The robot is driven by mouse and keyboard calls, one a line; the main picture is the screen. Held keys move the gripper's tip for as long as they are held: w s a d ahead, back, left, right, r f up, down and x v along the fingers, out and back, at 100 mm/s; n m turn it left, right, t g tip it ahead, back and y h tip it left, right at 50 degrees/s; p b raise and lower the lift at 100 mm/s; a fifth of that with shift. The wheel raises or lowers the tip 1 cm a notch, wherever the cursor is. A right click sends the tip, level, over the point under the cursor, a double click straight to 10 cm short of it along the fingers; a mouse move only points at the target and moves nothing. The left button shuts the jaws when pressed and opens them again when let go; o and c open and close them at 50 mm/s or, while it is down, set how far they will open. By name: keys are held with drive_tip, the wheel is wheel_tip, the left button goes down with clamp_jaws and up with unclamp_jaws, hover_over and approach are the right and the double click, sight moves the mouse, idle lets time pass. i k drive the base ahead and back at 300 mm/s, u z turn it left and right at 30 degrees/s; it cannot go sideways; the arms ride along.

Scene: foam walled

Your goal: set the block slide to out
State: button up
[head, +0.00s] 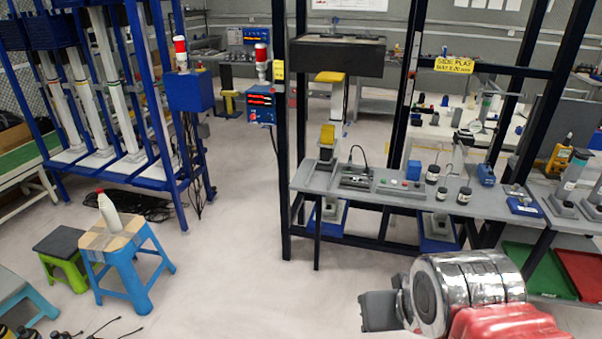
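I cannot tell for sure which thing is the block slide. On the grey bench (310,180) in the head view stand a grey fixture with a yellow block (327,134), a grey-black control box (357,177) and a small blue block (413,170). The position of any slide is too small to read. Part of my arm, red and chrome with a dark grey piece, fills the lower right, in front of the bench and apart from it. My gripper's fingers do not show.
Dark blue posts (283,130) frame the bench. At left are a blue rack (150,180), a blue stool (125,262) with a white bottle (108,214), and a green stool (62,250). Cables lie on the floor. The middle floor (240,260) is clear. Green and red trays (582,270) sit low right.

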sight(326, 155)
drive_tip(key=u, duration=0.25)
drive_tip(key=k, duration=0.6)
drive_tip(key=u, duration=0.65)
drive_tip(key=i, duration=1.1)
drive_tip(key=u, duration=0.35)
drive_tip(key=i, duration=0.85)
drive_tip(key=z, duration=0.45)
drive_tip(key=i, duration=0.8)
drive_tip(key=z, duration=0.65)
drive_tip(key=i, duration=0.4)
drive_tip(key=z, duration=0.2)
